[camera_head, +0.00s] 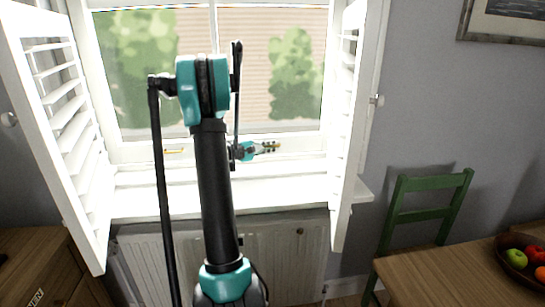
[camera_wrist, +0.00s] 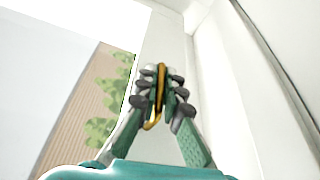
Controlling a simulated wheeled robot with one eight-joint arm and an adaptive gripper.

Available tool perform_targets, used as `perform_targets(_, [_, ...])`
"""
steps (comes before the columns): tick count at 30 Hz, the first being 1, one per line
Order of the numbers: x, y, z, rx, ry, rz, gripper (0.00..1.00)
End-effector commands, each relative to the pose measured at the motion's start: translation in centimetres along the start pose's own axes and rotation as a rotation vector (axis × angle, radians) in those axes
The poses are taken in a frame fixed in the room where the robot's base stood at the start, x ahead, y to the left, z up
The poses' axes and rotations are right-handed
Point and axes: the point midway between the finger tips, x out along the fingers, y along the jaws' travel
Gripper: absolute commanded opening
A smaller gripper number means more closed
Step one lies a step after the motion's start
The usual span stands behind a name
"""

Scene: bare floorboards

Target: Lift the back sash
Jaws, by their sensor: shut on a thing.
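The window sash (camera_head: 135,153) is white-framed, with a large glass pane and a brass pull (camera_head: 174,152) on the left of its bottom rail. My gripper (camera_head: 272,147) is at the right part of this bottom rail. In the wrist view, my gripper (camera_wrist: 162,88) is shut on a second brass pull (camera_wrist: 152,124), which shows as a gold loop between the fingers. Part of this pull is hidden by the fingers. The sash's lower edge is near the sill (camera_head: 150,202); I cannot tell whether there is a gap.
White louvred shutters stand open at the left (camera_head: 75,130) and right (camera_head: 346,120) of the window. A radiator (camera_head: 290,260) is below the sill. A green chair (camera_head: 430,215) and a wooden table (camera_head: 440,280) with a fruit bowl (camera_head: 512,262) are at the right. A wooden cabinet (camera_head: 35,260) is at the left.

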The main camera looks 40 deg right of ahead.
Motion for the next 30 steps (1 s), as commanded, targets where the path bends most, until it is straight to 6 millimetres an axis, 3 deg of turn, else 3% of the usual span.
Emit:
perform_targets(6, [-0.5,5.3,0.9,-0.002,0.002,0.005,0.00])
perform_targets(12, [-0.8,8.3,1.5,-0.002,0.003,0.005,0.00])
perform_targets(23, [-0.8,8.8,1.6,-0.002,0.003,0.004,0.00])
perform_targets(24, [-0.8,8.8,1.6,-0.002,0.003,0.004,0.09])
perform_targets(27, [-0.8,8.7,1.6,-0.001,0.003,0.004,0.21])
perform_targets(30, [-0.8,8.7,1.6,-0.001,0.002,0.003,0.28])
